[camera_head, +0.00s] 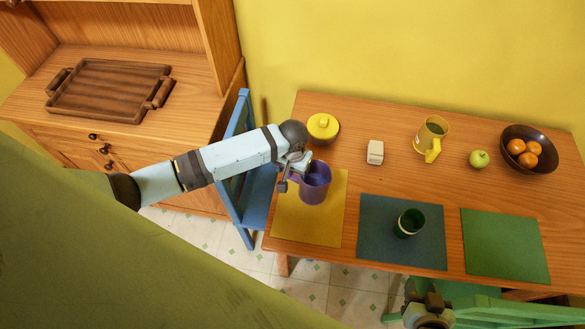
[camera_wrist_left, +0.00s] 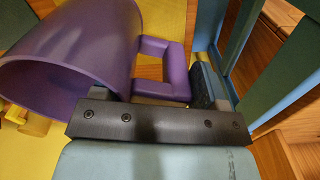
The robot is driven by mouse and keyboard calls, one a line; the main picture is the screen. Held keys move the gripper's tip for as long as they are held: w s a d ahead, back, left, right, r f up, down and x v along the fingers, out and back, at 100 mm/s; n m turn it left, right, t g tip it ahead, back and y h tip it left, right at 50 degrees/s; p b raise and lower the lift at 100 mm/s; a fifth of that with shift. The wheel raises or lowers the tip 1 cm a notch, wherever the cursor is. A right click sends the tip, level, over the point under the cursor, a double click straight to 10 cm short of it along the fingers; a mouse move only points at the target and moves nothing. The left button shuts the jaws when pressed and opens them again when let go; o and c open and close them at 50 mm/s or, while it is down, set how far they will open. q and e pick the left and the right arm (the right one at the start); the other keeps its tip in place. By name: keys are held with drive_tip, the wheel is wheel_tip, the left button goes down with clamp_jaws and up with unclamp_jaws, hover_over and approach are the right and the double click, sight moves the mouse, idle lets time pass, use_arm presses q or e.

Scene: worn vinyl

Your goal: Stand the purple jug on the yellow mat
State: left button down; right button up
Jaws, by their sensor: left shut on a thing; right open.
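The purple jug (camera_head: 317,184) is over the upper part of the yellow mat (camera_head: 308,229), looking roughly upright. I cannot tell whether its base touches the mat. My left gripper (camera_head: 293,178) is shut on the jug's handle, at the jug's left side. In the left wrist view the jug (camera_wrist_left: 75,50) fills the upper left, with its handle (camera_wrist_left: 163,90) at the gripper's fingers (camera_wrist_left: 190,100). My right gripper (camera_head: 428,304) is at the bottom edge of the head view, away from the jug, open and empty.
A yellow lidded pot (camera_head: 323,127) stands just behind the jug. A dark green cup (camera_head: 409,223) is on the blue mat (camera_head: 380,250). The green mat (camera_head: 505,250) is bare. A yellow jug (camera_head: 431,136), white block (camera_head: 375,152), apple (camera_head: 479,159) and fruit bowl (camera_head: 544,162) stand farther back.

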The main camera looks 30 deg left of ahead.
sight(292, 179)
use_arm(q)
drive_tip(key=shift+f, duration=0.45)
drive_tip(key=shift+f+b, duration=0.85)
drive_tip(key=shift+f, duration=0.7)
drive_tip(key=shift+f+b, duration=0.35)
drive_tip(key=shift+f, duration=0.5)
drive_tip(key=shift+p, duration=0.55)
